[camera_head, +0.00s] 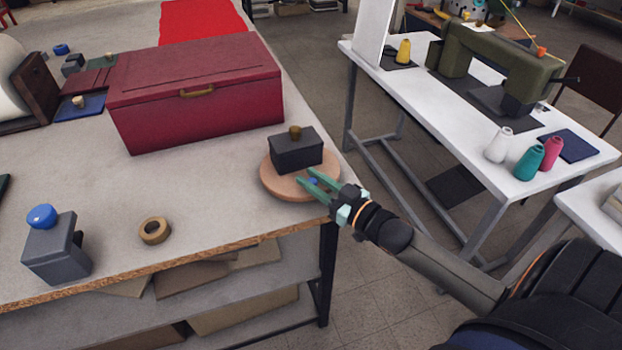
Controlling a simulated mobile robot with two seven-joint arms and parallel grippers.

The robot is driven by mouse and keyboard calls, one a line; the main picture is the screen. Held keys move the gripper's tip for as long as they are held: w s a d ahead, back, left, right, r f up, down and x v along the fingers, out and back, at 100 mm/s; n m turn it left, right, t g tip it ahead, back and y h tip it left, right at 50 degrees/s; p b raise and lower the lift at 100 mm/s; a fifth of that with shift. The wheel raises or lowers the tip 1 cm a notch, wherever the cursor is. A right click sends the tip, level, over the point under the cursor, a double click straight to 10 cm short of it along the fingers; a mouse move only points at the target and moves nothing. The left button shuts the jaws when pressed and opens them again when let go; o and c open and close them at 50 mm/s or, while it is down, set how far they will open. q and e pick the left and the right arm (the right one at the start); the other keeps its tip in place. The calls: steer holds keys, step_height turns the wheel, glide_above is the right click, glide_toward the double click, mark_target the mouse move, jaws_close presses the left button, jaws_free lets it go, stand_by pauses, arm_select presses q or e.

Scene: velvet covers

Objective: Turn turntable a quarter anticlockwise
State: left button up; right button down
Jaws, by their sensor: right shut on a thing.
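The turntable is a round pinkish-tan disc (272,184) at the right edge of the grey worktable. A dark grey box (296,155) with a brass knob (295,131) stands on it. A small blue peg (313,181) shows at the front right of the disc, between the green fingers of my right gripper (310,181). My right gripper reaches in from the lower right and is shut on this peg; its fingers hide part of it and of the disc's rim. My left gripper is out of view.
A closed red chest (200,95) stands behind and left of the turntable. A brown tape ring (154,230) and a grey block with a blue knob (57,247) sit at the front left. A white sewing table (475,140) stands apart on the right, across a floor gap.

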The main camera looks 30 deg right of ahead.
steer(key=shift+d+f+n+g+y, duration=0.1)
steer(key=shift+d+n+g+y, duration=0.2)
steer(key=shift+n+y, duration=0.35)
steer(key=shift+d+n+g+y, duration=0.2)
steer(key=shift+d+n+y, duration=0.2)
steer(key=shift+y, duration=0.45)
steer(key=shift+d+n+g+y+b, duration=0.6)
steer(key=shift+n+y+b, duration=0.25)
steer(key=shift+y, duration=0.25)
steer(key=c, duration=0.7)
jaws_free()
steer(key=shift+s, duration=0.1)
steer(key=shift+s+d, duration=0.35)
steer(key=shift+s, duration=0.2)
steer(key=p+v, duration=0.2)
steer(key=v, duration=0.9)
steer(key=shift+d, duration=0.1)
